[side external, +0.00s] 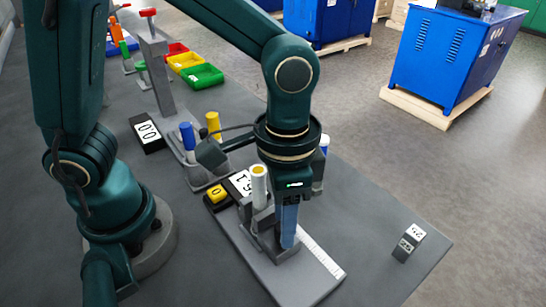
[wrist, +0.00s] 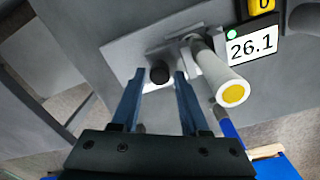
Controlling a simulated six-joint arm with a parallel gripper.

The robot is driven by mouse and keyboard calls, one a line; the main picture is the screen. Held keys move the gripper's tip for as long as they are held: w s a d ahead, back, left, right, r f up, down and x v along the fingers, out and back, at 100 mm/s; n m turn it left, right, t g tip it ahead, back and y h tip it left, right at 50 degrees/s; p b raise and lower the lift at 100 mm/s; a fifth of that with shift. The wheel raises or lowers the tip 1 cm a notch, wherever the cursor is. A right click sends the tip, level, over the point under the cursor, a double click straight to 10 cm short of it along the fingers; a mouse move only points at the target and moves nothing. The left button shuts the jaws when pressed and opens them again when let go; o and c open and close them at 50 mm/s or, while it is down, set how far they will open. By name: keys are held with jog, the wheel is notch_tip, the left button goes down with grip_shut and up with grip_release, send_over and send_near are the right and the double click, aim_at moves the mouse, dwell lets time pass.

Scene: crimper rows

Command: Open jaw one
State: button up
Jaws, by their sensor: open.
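My gripper (side external: 288,240) points down at the nearest crimper in the side view. In the wrist view its two blue fingers (wrist: 160,82) are apart, with a round black knob (wrist: 160,72) showing between their tips. Whether the fingers touch the knob I cannot tell. This crimper has a white handle with a yellow cap, upright in the side view (side external: 259,185) and just right of the fingers in the wrist view (wrist: 216,72). Its grey base plate (side external: 318,276) lies under the gripper. No label marking jaw one is readable, and the jaw itself is partly hidden.
A display reading 26.1 (wrist: 252,46) and a yellow 0 button (side external: 216,193) sit beside the crimper. Blue (side external: 188,135) and yellow (side external: 213,125) handles and a 0.0 display (side external: 147,130) stand farther back. A small labelled block (side external: 408,243) lies right, with bare table between.

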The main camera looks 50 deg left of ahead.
jog(key=shift+f, duration=0.5)
grip_shut()
jog(key=shift+r, duration=0.1)
dwell(1.0)
